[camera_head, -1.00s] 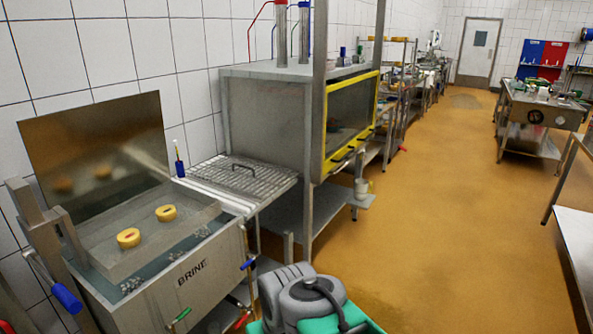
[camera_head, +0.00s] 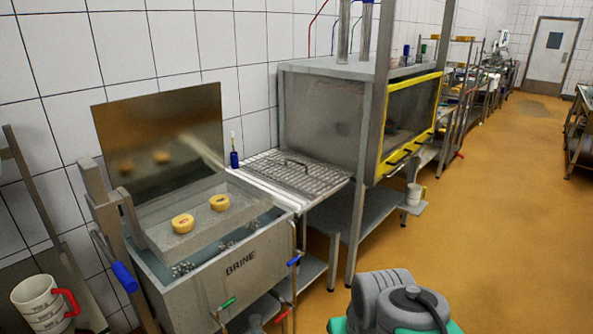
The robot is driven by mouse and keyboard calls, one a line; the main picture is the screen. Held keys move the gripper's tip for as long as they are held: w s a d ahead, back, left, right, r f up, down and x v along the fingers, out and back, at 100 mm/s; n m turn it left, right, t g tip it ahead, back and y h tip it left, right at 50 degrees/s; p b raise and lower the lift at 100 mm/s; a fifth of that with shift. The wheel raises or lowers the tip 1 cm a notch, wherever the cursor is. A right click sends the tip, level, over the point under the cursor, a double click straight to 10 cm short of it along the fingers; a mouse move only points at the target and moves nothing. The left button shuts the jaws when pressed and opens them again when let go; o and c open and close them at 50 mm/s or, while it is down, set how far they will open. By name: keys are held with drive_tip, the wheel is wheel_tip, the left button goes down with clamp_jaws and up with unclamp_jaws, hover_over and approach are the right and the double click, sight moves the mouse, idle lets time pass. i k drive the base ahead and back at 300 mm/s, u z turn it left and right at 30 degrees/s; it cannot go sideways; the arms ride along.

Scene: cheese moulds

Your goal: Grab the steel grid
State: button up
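The steel grid (camera_head: 315,180) lies flat on the steel draining surface between the brine tank and the glass-fronted cabinet. Nothing covers the grid. Part of my own arm, grey and green, shows at the bottom right, but my gripper is not in view.
The brine tank (camera_head: 245,268) stands left of the grid, with two yellow cheeses (camera_head: 183,223) on its tray. A blue bottle (camera_head: 234,159) stands at the grid's back left. The yellow-framed cabinet (camera_head: 325,110) is to its right. The orange floor (camera_head: 480,230) is clear.

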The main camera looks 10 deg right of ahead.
sight(306, 195)
drive_tip(key=z, duration=1.2)
drive_tip(key=i, duration=4.45)
drive_tip(key=u, duration=5.15)
drive_tip(key=i, duration=0.55)
drive_tip(key=u, duration=0.15)
